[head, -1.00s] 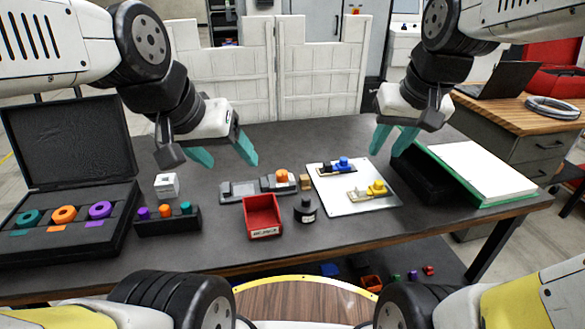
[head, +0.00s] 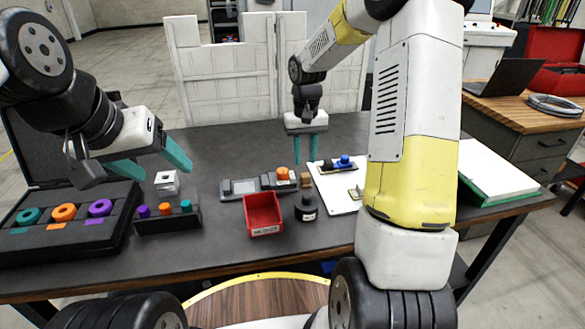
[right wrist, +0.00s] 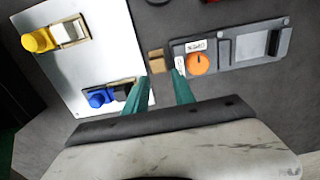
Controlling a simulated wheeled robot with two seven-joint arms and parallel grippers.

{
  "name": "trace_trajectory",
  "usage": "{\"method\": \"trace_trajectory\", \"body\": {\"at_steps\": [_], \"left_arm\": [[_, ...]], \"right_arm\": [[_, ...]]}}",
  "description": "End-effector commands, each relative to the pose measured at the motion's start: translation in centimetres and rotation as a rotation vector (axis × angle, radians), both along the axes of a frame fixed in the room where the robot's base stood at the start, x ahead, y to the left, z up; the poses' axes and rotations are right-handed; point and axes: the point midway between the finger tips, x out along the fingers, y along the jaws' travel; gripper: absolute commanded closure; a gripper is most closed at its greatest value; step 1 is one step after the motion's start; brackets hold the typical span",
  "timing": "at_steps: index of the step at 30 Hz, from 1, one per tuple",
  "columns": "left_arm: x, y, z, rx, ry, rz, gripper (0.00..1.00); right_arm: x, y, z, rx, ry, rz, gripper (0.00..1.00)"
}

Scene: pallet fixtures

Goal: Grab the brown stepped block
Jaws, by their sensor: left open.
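The brown stepped block (head: 306,180) stands small on the dark table, between the grey device with an orange knob (head: 258,186) and the silver plate (head: 335,193). In the right wrist view the block (right wrist: 157,61) lies just beyond the fingertips. My right gripper (head: 303,158) is open, pointing down above the block; its fingers (right wrist: 160,77) are apart with nothing held. My left gripper (head: 163,169) is open and empty over the left side of the table, near a white cube (head: 167,182).
A red bin (head: 262,214) and a black bottle (head: 305,209) stand in front of the block. Blue (right wrist: 97,98) and yellow (right wrist: 38,40) knobbed fixtures sit on the plate. A case with colored rings (head: 64,212) and a peg holder (head: 167,219) are at left.

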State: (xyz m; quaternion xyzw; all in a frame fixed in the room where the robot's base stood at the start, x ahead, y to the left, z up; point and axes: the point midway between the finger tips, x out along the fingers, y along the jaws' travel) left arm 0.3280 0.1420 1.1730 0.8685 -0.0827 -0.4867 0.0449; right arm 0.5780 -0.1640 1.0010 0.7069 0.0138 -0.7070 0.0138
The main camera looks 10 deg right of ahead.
Motion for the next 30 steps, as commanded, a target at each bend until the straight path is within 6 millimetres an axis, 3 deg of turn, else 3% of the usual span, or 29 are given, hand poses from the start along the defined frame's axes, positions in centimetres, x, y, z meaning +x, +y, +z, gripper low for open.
{"method": "trace_trajectory", "body": {"at_steps": [10, 20, 25, 30], "left_arm": [[0.0, 0.0, 0.0, 0.000, 0.000, 0.000, 0.32], [0.0, 0.0, 0.0, 0.000, 0.000, 0.000, 0.32], [0.0, 0.0, 0.0, 0.000, 0.000, 0.000, 0.32], [0.0, 0.0, 0.0, 0.000, 0.000, 0.000, 0.32]], "right_arm": [[-0.8, -0.2, -4.8, 0.000, 0.003, 0.002, 0.69], [-0.7, -0.2, -5.6, 0.000, 0.000, 0.001, 0.69], [-0.7, -0.2, -5.6, 0.000, 0.000, 0.001, 1.00], [-0.7, -0.2, -5.5, 0.000, 0.000, 0.001, 1.00]]}}
